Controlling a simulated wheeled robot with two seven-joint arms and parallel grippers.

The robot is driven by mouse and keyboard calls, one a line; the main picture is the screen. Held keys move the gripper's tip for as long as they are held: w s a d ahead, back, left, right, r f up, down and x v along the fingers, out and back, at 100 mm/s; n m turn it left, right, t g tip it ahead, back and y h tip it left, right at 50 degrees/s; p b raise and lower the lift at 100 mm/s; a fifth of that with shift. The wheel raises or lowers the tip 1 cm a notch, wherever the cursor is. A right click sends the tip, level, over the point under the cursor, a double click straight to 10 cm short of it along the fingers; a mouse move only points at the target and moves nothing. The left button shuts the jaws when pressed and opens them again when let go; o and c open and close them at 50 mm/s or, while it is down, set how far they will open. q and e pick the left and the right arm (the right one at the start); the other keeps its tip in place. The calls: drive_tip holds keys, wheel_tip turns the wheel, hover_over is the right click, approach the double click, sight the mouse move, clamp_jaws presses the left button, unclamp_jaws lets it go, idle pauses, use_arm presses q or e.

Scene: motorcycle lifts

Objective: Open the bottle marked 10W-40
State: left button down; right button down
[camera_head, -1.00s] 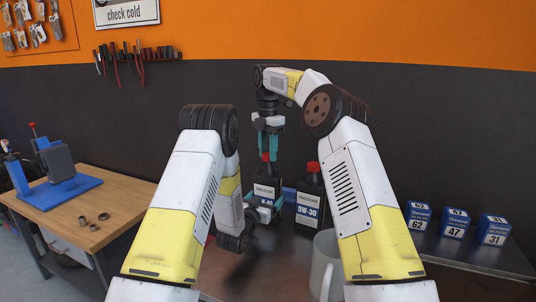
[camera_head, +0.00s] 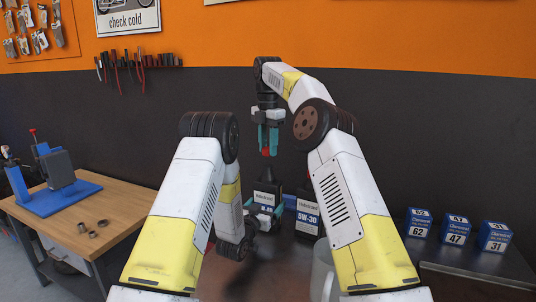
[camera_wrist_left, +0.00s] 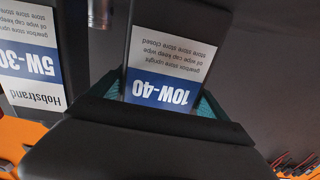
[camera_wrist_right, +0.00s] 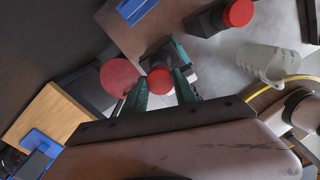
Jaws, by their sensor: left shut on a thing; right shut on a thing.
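The black bottle marked 10W-40 (camera_wrist_left: 172,52) is held upright on the dark bench; it also shows in the head view (camera_head: 266,186). My left gripper (camera_head: 265,212) is shut around its body, with teal fingers on both sides of the label. My right gripper (camera_head: 268,140) points down above the bottle and is shut on the red cap (camera_wrist_right: 160,80). In the head view the cap is above the bottle with a gap between them. The bottle's open neck is hard to make out.
A second black bottle, marked 5W-30 (camera_head: 307,218), stands just right; my right arm hides its cap, which shows red in the right wrist view (camera_wrist_right: 238,13). Blue boxes (camera_head: 455,230) stand on the right. A wooden workbench (camera_head: 125,205) is at left.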

use_arm(q)
unclamp_jaws()
